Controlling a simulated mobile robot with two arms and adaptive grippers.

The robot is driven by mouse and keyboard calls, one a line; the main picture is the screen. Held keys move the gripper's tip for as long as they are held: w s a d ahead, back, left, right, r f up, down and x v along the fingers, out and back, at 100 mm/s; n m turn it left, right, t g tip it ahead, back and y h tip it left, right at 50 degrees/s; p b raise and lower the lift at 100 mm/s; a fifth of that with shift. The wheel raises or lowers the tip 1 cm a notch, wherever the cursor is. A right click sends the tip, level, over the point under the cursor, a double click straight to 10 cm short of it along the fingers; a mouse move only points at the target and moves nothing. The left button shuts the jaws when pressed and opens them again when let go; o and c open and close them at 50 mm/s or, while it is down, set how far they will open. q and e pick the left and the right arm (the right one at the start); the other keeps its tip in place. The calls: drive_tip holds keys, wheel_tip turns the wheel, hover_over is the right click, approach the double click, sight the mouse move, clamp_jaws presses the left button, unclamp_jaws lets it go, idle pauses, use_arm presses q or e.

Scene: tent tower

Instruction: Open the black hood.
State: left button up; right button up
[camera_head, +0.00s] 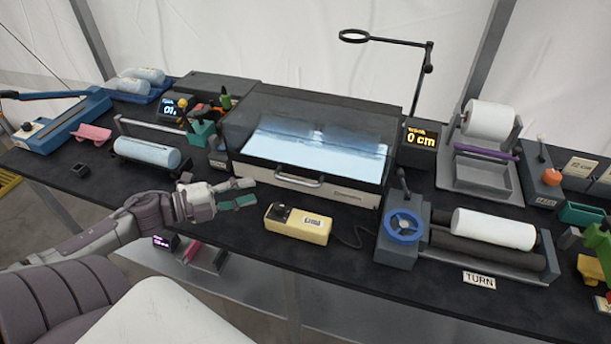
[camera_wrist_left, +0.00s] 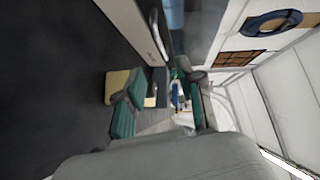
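The black hood (camera_head: 310,118) is a dark, see-through cover over a white box with a bright, light-blue inside, at the middle of the table. It looks closed. A silver bar handle (camera_head: 299,181) is on the box's front side; it also shows in the left wrist view (camera_wrist_left: 158,36). My left gripper (camera_head: 240,193) is open and empty, with its green-padded fingers apart, just left of the handle and in front of the box's left corner. The fingers also show in the left wrist view (camera_wrist_left: 160,100), with the handle beyond them. My right gripper is out of view.
A yellow box (camera_head: 297,224) lies right in front of the handle. A blue handwheel (camera_head: 404,225) and a white roll (camera_head: 493,230) stand to the right. A light-blue roll (camera_head: 147,153) is at the left. A lamp-like ring stand (camera_head: 428,68) rises behind.

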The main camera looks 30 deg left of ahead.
sight(294, 181)
use_arm(q)
drive_tip(key=shift+x, duration=1.75)
drive_tip(key=p+x, duration=0.1)
drive_tip(key=x, duration=0.6)
drive_tip(key=shift+w+r, duration=0.1)
drive_tip(key=shift+w, duration=0.1)
drive_tip(key=shift+w+d, duration=0.4)
drive_tip(key=shift+w, duration=0.05)
drive_tip(key=shift+f, duration=0.2)
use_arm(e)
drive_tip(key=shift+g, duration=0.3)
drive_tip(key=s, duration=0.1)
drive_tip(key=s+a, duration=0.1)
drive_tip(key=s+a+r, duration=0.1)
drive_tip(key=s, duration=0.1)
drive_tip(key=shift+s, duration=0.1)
use_arm(q)
drive_tip(key=c, duration=0.3)
clamp_jaws()
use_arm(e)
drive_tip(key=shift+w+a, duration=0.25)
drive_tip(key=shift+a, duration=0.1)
